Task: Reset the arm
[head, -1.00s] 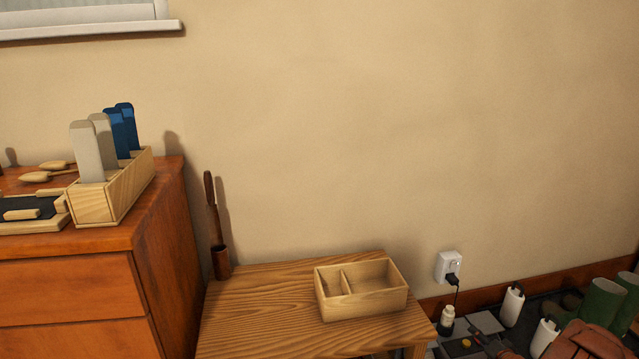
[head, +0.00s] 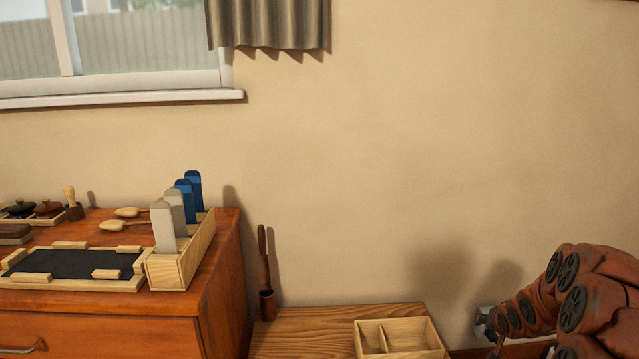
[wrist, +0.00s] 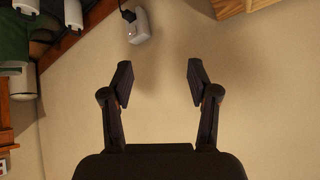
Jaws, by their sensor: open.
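My gripper (wrist: 158,82) is open and empty in the wrist view, its two dark fingers apart with only bare wall between them. My reddish-brown arm (head: 575,300) shows at the lower right of the head view, in front of the wall and right of the low wooden table (head: 300,322). The fingers are not clearly visible in the head view. A white wall plug (wrist: 139,27) with a black cord is above the fingertips in the wrist view.
A wooden dresser (head: 110,335) at the left bears a divided box (head: 178,270) of grey and blue upright items, a dark tray (head: 70,264) and brushes. A two-compartment wooden box (head: 402,344) sits on the low table. The wall above is clear.

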